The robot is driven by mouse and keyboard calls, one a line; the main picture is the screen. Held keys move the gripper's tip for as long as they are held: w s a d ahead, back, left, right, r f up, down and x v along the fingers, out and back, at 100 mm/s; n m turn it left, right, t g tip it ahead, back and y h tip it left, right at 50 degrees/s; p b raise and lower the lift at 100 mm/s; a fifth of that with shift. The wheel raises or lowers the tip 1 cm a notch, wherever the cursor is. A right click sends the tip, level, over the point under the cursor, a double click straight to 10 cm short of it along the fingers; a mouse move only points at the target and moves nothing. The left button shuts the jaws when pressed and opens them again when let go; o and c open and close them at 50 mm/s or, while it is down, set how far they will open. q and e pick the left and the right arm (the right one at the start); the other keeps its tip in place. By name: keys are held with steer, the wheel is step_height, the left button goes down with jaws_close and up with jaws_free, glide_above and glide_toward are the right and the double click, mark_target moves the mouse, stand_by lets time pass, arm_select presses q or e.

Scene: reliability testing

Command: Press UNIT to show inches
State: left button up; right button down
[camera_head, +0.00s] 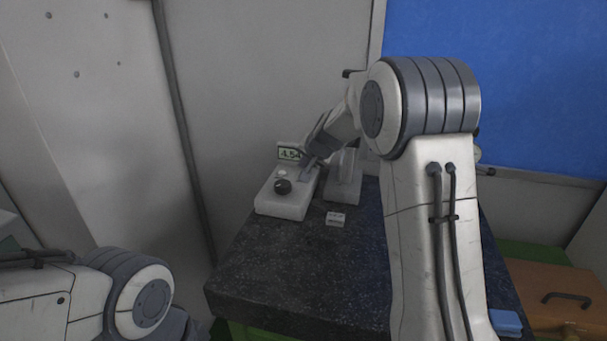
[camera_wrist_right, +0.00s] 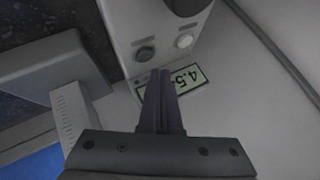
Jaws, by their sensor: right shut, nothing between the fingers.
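The measuring device (camera_head: 283,207) is a pale block on the dark table, with a small lit display (camera_head: 289,153) at its back. In the right wrist view the display (camera_wrist_right: 197,76) appears upside down and reads about 4.5, its rest hidden by my fingers. A dark round button (camera_wrist_right: 145,54) and a white round button (camera_wrist_right: 184,41) sit side by side on the device; I cannot read labels. My right gripper (camera_head: 306,174) is shut and empty over the device's back part. In the wrist view its fingertips (camera_wrist_right: 161,72) appear just beside the dark button; contact is unclear. My left gripper is out of view.
A dark knob (camera_head: 283,187) stands on the device. A second pale block (camera_head: 343,190) stands right of it, and a small white block (camera_head: 335,219) lies in front. The dark tabletop (camera_head: 290,265) is clear toward the front. A grey wall (camera_head: 260,80) stands close behind.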

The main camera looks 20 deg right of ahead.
step_height(320, 180, up, 4)
steer(key=p, duration=0.3)
steer(key=shift+r, duration=0.25)
stand_by(0.4)
steer(key=s+a+f+n+g+y+b, duration=0.3)
steer(key=s+a+n, duration=0.4)
steer(key=s+a, duration=1.2)
steer(key=s+f+n+g+h, duration=0.1)
steer(key=s+f+n+g, duration=0.2)
steer(key=s, duration=1)
steer(key=s+a+f+n+g+h+b, duration=0.1)
steer(key=s+f+n+g, duration=0.2)
steer(key=s, duration=1)
steer(key=f+n, duration=0.1)
steer(key=n, duration=0.2)
steer(key=shift+a+f+b, duration=0.15)
steer(key=shift+f+b, duration=0.1)
steer(key=shift+b, duration=0.05)
